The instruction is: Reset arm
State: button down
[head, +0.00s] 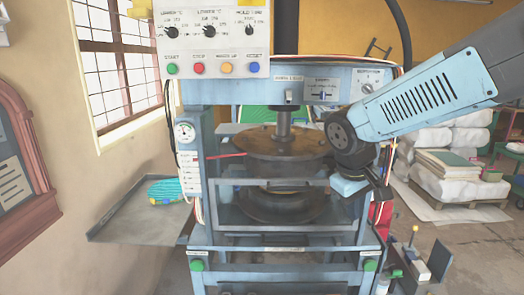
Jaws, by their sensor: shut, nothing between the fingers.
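My arm reaches in from the upper right. My gripper (380,208) is small and dark in this view, at the right front of the blue plate press (225,232). It is shut and empty, with its fingers hanging downward, apart from the platens. The round upper platen (272,142) hangs on a central ram. The lower platen (262,208) is below it, behind the bars of a guard frame, with a clear gap between the two. My wrist hides part of the press's right side.
A control panel (215,45) with knobs and coloured buttons is above left. A metal side tray (130,222) holds a green-blue item (168,190). Bottles and small items (413,262) stand at lower right. White sacks (450,178) lie on a pallet behind.

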jog(key=s+d+r+m+t+y, duration=0.2)
jog(key=s+r+m+t, duration=0.1)
jog(key=s+r+m, duration=0.2)
jog(key=s+r, duration=0.2)
jog(key=s, duration=0.2)
jog(key=shift+d+t, duration=0.3)
jog(key=c, duration=1.8)
grip_release()
jog(key=shift+s+r, duration=0.1)
